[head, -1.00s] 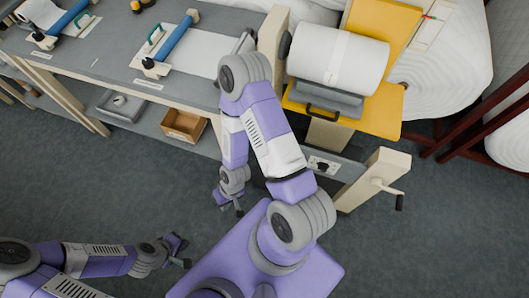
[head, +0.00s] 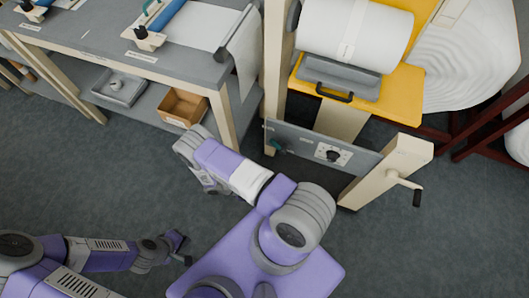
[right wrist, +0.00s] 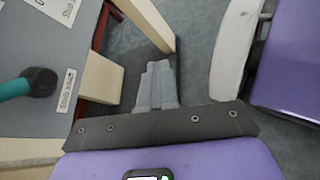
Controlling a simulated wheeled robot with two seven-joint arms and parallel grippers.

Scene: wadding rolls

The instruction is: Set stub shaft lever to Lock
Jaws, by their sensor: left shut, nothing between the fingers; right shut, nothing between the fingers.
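The stub shaft lever has a teal handle (right wrist: 12,89) on a dark pivot (right wrist: 40,82), at the left of the right wrist view. It sits on a grey panel beside a "Stub shaft" label (right wrist: 66,90). In the head view, the teal handle (head: 277,146) shows small at the left end of the panel (head: 305,146). I cannot read which position it is set to. My right gripper (right wrist: 157,72) is shut and empty, to the right of the lever and apart from it. My left gripper (head: 186,250) is shut and empty over the floor, far from the panel.
A black knob on a white plate (head: 333,155) is on the same panel. A cream post (head: 390,170) with a crank handle (head: 417,196) stands right. A yellow stand (head: 400,92) holds a white roll (head: 355,35). A workbench (head: 195,62) is left. Floor in front is open.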

